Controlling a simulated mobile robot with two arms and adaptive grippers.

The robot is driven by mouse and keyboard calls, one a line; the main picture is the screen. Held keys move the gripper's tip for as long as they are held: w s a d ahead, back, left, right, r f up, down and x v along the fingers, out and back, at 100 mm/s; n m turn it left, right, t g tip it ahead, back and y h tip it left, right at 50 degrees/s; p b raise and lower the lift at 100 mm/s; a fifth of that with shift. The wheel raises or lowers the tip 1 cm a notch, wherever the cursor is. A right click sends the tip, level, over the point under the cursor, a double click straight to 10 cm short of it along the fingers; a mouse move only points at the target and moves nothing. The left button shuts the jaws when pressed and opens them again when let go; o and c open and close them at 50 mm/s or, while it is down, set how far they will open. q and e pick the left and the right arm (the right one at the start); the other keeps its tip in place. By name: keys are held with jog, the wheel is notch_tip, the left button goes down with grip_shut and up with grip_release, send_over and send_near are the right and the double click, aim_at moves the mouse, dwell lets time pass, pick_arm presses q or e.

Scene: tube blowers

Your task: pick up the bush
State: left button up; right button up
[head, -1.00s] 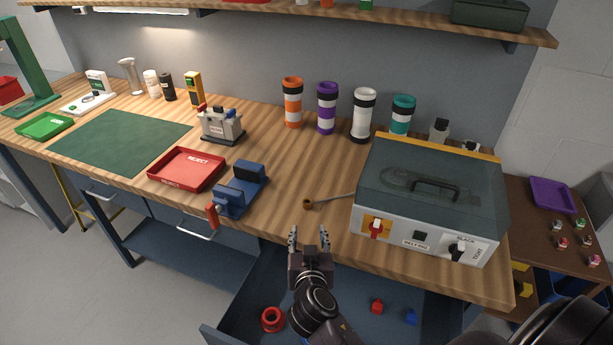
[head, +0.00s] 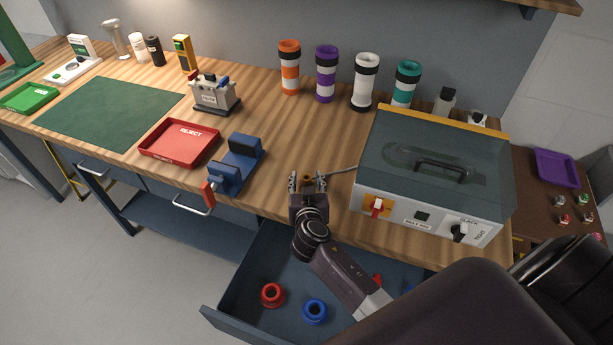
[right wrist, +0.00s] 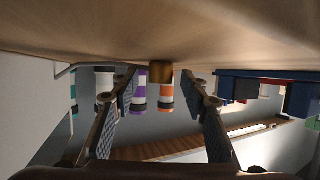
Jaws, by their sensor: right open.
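The bush looks to be a small brass cylinder (head: 309,177) at the left end of a thin grey rod, low over the wooden bench near its front edge. It also shows in the right wrist view (right wrist: 160,73), where the bench top fills the upper part. My right gripper (head: 307,183) is open, its two fingers on either side of the brass cylinder. In the right wrist view, gaps show between the cylinder and both fingertips (right wrist: 160,80). My left gripper is not in view.
A grey heater box (head: 436,165) stands just right of the gripper. A blue vise-like fixture (head: 236,165) and a red reject tray (head: 180,143) are to the left. Below, an open drawer (head: 238,290) holds a red ring (head: 272,294) and a blue ring (head: 315,311).

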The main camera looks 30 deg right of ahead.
jog(key=shift+w+d+f, duration=0.1)
jog(key=shift+w+d, duration=0.1)
jog(key=shift+w, duration=0.2)
jog(key=shift+w+f, duration=0.1)
jog(key=shift+w, duration=0.05)
jog(key=shift+c, duration=1.6)
jog(key=c, duration=0.7)
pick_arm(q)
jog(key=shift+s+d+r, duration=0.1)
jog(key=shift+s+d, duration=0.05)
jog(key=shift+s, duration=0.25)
pick_arm(e)
grip_shut()
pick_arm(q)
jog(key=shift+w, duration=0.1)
